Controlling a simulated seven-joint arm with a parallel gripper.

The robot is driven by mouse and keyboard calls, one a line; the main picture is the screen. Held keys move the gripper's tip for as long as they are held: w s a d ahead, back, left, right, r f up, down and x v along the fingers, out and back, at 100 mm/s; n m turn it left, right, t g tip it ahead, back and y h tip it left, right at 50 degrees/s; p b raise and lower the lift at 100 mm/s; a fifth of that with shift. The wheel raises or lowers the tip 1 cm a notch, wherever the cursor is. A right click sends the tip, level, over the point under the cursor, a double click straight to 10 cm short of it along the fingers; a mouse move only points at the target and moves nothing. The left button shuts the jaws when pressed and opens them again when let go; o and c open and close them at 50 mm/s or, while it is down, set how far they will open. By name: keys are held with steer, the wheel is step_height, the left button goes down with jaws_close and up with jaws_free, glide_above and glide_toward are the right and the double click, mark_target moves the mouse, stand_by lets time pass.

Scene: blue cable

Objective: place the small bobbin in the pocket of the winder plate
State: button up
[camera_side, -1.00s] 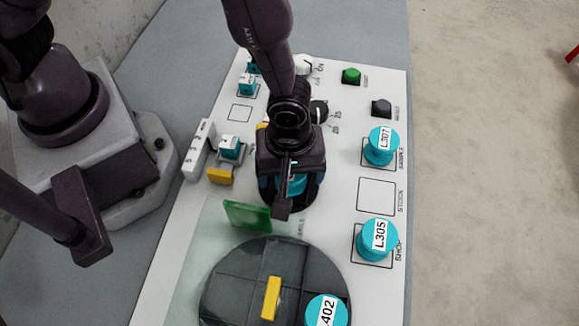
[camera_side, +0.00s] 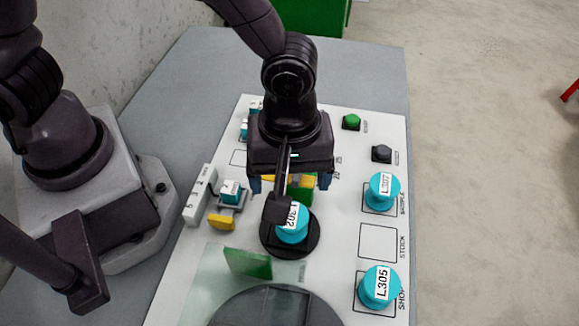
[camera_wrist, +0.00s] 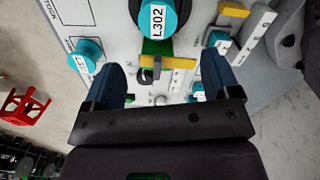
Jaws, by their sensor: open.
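A blue bobbin labelled L302 (camera_side: 292,228) sits upright on a round dark plate (camera_side: 304,248), which I take for the winder plate. The bobbin also shows at the top of the wrist view (camera_wrist: 158,17). It covers the middle of the plate, so the pocket is hidden. My gripper (camera_side: 290,187) is open and empty, with its dark blue fingers spread above and behind the bobbin. In the wrist view, its fingers (camera_wrist: 160,68) are apart with no bobbin between them. Blue bobbins L307 (camera_side: 382,190) and L305 (camera_side: 380,285) stand on marked squares at the right.
A green and yellow part (camera_side: 302,187) stands behind the round plate, below my gripper. A green upright panel (camera_side: 248,263) stands in front. A large dark disc (camera_side: 275,308) is cut off at the bottom. The STOCK square (camera_side: 378,243) is empty.

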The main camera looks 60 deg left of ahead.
steer(key=w+a+r+m+t+h, duration=0.15)
steer(key=a+r+m, duration=0.35)
steer(key=a+r, duration=0.6)
steer(key=s+a+r+m+t+y, duration=0.1)
steer(key=s+a+r+m+t, duration=0.3)
steer(key=s+a+r+m, duration=0.3)
step_height(320, 180, up, 2)
steer(key=a, duration=0.2)
steer(key=shift+a, duration=0.4)
steer(key=shift+y, duration=0.25)
